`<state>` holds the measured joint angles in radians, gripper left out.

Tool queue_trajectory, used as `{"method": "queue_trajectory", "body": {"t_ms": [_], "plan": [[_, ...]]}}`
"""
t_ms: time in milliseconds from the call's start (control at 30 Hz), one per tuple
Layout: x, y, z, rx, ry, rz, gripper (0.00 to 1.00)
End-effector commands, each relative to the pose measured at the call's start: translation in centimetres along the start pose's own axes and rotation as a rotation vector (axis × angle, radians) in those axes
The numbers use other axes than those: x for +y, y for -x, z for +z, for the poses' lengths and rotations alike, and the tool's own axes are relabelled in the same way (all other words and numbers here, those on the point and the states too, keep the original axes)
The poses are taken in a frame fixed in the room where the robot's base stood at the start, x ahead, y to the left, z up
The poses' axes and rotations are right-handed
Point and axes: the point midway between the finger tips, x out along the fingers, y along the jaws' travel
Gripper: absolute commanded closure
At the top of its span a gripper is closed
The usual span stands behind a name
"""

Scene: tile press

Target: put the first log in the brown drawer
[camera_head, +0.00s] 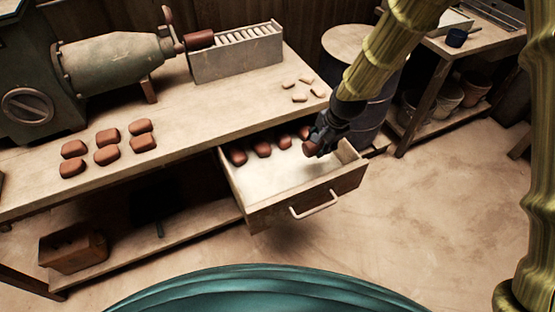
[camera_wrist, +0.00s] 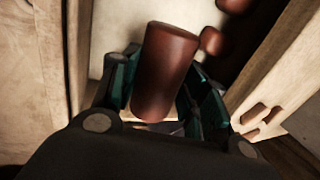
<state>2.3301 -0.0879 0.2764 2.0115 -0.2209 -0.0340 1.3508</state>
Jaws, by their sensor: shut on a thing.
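The brown drawer (camera_head: 308,208) under the workbench is pulled open, with a pale handle on its front. Several red-brown clay logs (camera_head: 262,147) lie in a row along its back. My gripper (camera_head: 318,142) is over the right part of the drawer, shut on a red-brown log (camera_head: 310,148). The held log fills the middle of the wrist view (camera_wrist: 165,70), tilted between the dark green fingers. Whether it touches the drawer floor I cannot tell. Another log (camera_head: 302,132) beside my gripper is partly hidden.
Several clay pieces (camera_head: 107,155) lie on the bench (camera_head: 190,115) at left, near the green press (camera_head: 110,65). A slotted box (camera_head: 238,58) stands at the back, with a log at its left end. Small pale pieces (camera_head: 300,97) lie right. A barrel (camera_head: 372,110) stands beyond the drawer.

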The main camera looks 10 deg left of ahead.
Motion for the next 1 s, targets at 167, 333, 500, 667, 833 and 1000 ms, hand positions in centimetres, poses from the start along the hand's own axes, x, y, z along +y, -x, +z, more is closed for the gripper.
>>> {"method": "queue_trajectory", "body": {"t_ms": [167, 333, 500, 667, 833, 1000], "plan": [[-0.4, -0.8, 0.6, 0.013, -0.039, 0.001, 0.95], [0.3, -2.9, 0.6, 0.013, -0.045, 0.003, 0.95], [1.0, -5.3, 0.6, 0.013, -0.043, 0.002, 0.95], [1.3, -6.3, 0.6, 0.014, -0.044, 0.000, 0.95], [1.7, -7.2, 0.6, 0.013, -0.043, 0.002, 0.95], [2.3, -9.2, 0.6, 0.014, -0.042, 0.001, 0.95]]}}
